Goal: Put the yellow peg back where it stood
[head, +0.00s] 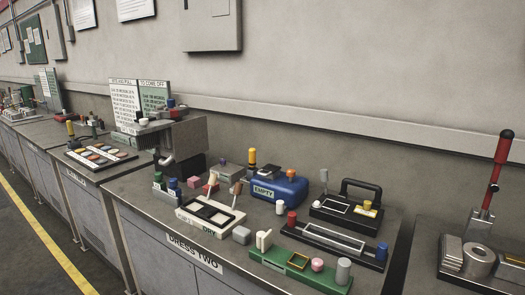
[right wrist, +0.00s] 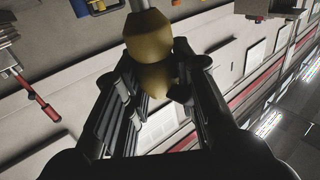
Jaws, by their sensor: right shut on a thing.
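In the right wrist view my right gripper (right wrist: 157,75) is shut on the yellow peg (right wrist: 147,32), a dull yellow, faceted body with a grey shaft running out of the top of the picture. The fingers lie on both sides of it, and its lower part is in shadow. Neither gripper shows in the head view. There, a yellow-and-black post (head: 252,159) stands behind the blue EMPTY tank (head: 279,190), and another yellow-topped post (head: 70,130) stands on the bench further left. I cannot tell an empty place for the held peg.
The DRESS TWO bench holds a green fixture (head: 272,258), a black rack (head: 325,242) with red and blue end posts, a white DRY tray (head: 237,216) and a black handled block (head: 345,215). A tall red lever (head: 502,148) stands on the right bench.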

